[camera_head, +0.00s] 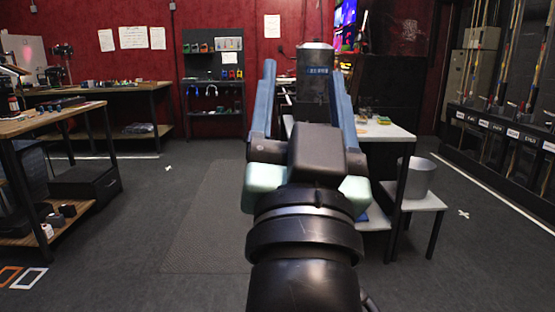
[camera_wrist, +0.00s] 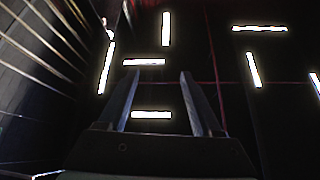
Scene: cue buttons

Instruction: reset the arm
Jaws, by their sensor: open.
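My gripper (camera_head: 302,82) is raised in front of the head camera, its two long blue-grey fingers pointing up and spread apart. No object shows between the fingers. The fingers also show in the wrist view (camera_wrist: 158,75), apart, against a dark ceiling with several bright light strips. My black wrist and forearm fill the lower middle of the head view and hide part of the room behind. No cue buttons can be made out clearly.
A white-topped table (camera_head: 388,131) stands behind my gripper, with small items on it. A grey bucket (camera_head: 416,178) sits on a low stool to its right. Wooden workbenches (camera_head: 50,118) stand at left. Cue racks line the right wall.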

